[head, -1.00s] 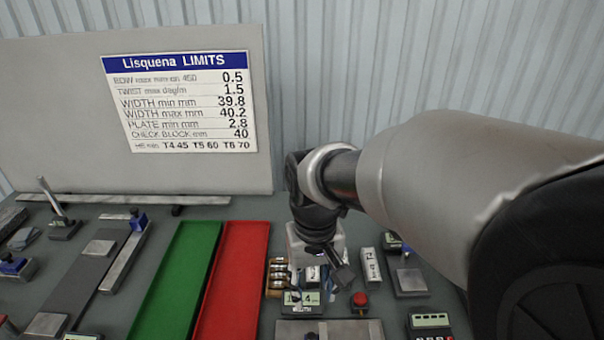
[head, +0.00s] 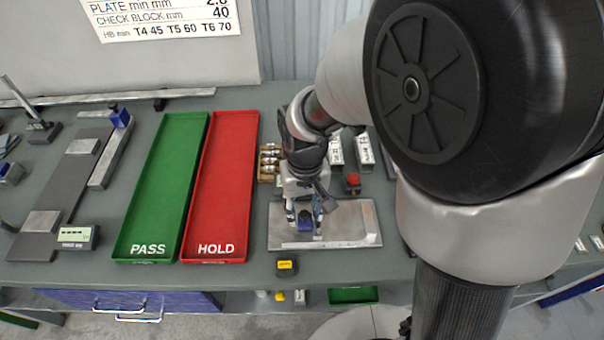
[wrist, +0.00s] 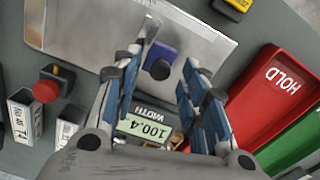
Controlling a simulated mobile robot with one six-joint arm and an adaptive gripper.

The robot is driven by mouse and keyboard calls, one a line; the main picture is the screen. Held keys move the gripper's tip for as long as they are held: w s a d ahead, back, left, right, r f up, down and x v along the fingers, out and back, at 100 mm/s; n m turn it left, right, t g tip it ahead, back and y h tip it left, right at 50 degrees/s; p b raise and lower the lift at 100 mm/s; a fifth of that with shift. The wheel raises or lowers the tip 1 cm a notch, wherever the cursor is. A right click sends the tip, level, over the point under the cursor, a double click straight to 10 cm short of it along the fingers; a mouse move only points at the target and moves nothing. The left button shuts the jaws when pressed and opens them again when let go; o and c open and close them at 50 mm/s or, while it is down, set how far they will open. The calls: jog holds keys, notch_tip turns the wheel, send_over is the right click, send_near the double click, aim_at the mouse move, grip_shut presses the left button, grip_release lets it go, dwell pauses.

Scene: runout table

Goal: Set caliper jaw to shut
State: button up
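The caliper has a metal plate (head: 350,222), a blue jaw (head: 305,222) with a dark round knob, and a readout (wrist: 146,128) showing 100.4 over WIDTH. The plate (wrist: 90,25) and blue jaw (wrist: 164,58) also show in the wrist view. My gripper (head: 305,208) points down over the plate's left half. In the wrist view my gripper (wrist: 169,48) is open, with one finger on each side of the blue jaw. Gaps show on both sides, so no grip is visible. The arm hides the readout in the head view.
A red HOLD tray (head: 218,185) and a green PASS tray (head: 160,190) lie left of the plate. A red button (head: 353,182) and white labelled blocks (head: 337,150) stand behind it. A small yellow-and-black device (head: 287,267) sits at the table's front edge.

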jog(key=shift+f, duration=0.1)
jog(key=shift+c, duration=0.3)
grip_shut()
dwell(0.5)
